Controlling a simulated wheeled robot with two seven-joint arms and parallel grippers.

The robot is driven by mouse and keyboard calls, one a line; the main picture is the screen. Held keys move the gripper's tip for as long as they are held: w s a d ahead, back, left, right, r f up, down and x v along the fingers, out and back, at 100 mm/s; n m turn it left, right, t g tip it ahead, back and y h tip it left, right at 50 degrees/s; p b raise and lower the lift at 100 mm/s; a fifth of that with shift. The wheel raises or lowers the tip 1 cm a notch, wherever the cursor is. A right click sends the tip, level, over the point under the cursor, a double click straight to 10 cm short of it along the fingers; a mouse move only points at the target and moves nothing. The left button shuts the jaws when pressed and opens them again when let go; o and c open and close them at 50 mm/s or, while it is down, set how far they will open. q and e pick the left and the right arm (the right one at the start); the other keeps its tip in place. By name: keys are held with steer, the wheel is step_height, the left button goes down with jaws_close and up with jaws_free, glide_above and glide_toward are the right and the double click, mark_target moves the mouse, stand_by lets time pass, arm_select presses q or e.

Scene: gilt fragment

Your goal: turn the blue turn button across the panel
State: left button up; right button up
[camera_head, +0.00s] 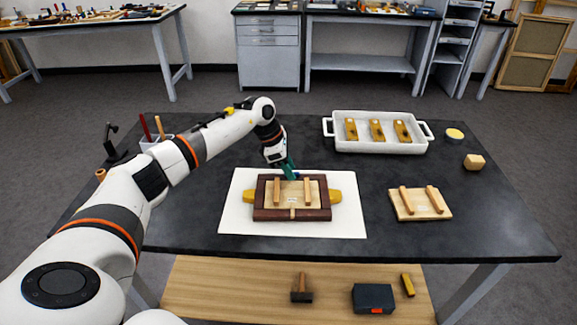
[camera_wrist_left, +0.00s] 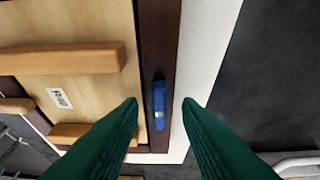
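The blue turn button (camera_wrist_left: 159,104) lies on the dark wooden frame rail (camera_wrist_left: 160,30) in the left wrist view, its long side running along the rail, beside the edge of the pale panel (camera_wrist_left: 90,20). My left gripper (camera_wrist_left: 160,101) is open, its green fingertips apart on either side of the button, with visible gaps. Whether they are down at its height I cannot tell. In the head view my left gripper (camera_head: 290,169) is at the far rail of the dark frame (camera_head: 262,195), largely hiding the button. The panel (camera_head: 291,198) carries two wooden bars. My right gripper is out of view.
The frame lies on a white sheet (camera_head: 235,215) on the dark table (camera_head: 200,235). A white tray (camera_head: 378,147) with several wooden pieces stands at the back right. A second panel with two bars (camera_head: 420,205) lies at the right.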

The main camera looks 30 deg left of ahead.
arm_select(q)
jaws_close()
steer(key=shift+s+r+n, duration=0.1)
steer(key=shift+n, duration=0.2)
steer(key=n+t+p, duration=0.1)
steer(key=n, duration=0.2)
steer(key=shift+s+d+y, duration=0.1)
steer(key=shift+d+y, duration=0.05)
steer(key=shift+y, duration=0.25)
steer(key=n+t+y, duration=0.1)
steer(key=n, duration=0.3)
steer(key=shift+d, duration=0.15)
steer(key=n+y, duration=0.1)
steer(key=n, duration=0.2)
steer(key=shift+d+n+y, duration=0.15)
steer(key=shift+n+y, duration=0.25)
steer(key=n+y+b, duration=0.1)
steer(key=n, duration=0.1)
steer(key=n+y+b, duration=0.1)
steer(key=n, duration=0.2)
steer(key=shift+d, duration=0.2)
steer(key=shift+g, duration=0.3)
